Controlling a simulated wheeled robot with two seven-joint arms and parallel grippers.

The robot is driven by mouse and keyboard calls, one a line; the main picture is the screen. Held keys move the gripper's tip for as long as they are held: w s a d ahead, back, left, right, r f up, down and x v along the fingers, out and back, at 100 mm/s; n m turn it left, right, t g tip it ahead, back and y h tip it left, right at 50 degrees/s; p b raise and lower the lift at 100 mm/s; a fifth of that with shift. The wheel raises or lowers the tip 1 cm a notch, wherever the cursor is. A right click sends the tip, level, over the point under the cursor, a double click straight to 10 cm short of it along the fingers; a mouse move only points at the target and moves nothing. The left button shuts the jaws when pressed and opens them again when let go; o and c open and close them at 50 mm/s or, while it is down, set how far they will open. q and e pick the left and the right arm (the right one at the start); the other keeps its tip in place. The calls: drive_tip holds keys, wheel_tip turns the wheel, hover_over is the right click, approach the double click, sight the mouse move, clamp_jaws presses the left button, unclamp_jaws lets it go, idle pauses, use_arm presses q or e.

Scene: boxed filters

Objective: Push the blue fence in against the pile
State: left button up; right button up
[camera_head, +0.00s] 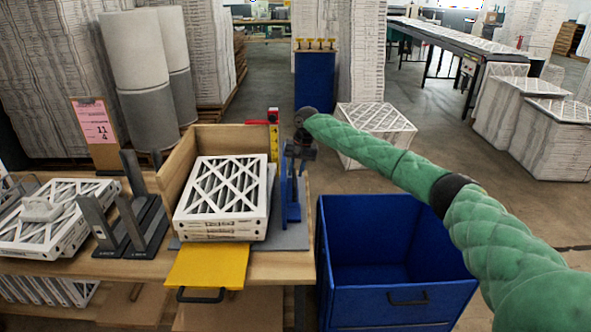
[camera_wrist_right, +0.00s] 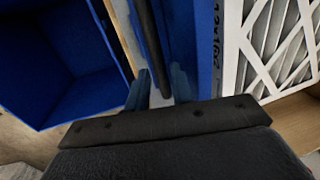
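The pile of white-framed filters (camera_head: 222,190) lies on a grey mat inside the wooden corner on the bench. The blue fence (camera_head: 284,187) stands upright along the right side of the pile; a narrow gap with grey mat shows between them. In the right wrist view the fence (camera_wrist_right: 207,45) is beside the filters (camera_wrist_right: 278,42). My right gripper (camera_wrist_right: 160,88) is at the fence's outer side, its fingers close together around the fence's dark upright handle bar (camera_wrist_right: 147,35). Finger contact is partly hidden. My left gripper is not in view.
A blue bin (camera_head: 395,305) stands on the floor right of the bench. A yellow plate (camera_head: 208,266) with a dark handle sticks out in front of the pile. Dark upright brackets (camera_head: 128,220) and more filters (camera_head: 45,225) are on the left. A red-and-yellow piece (camera_head: 273,125) stands behind the fence.

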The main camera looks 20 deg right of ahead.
drive_tip(key=shift+a+f, duration=0.1)
drive_tip(key=shift+f, duration=0.45)
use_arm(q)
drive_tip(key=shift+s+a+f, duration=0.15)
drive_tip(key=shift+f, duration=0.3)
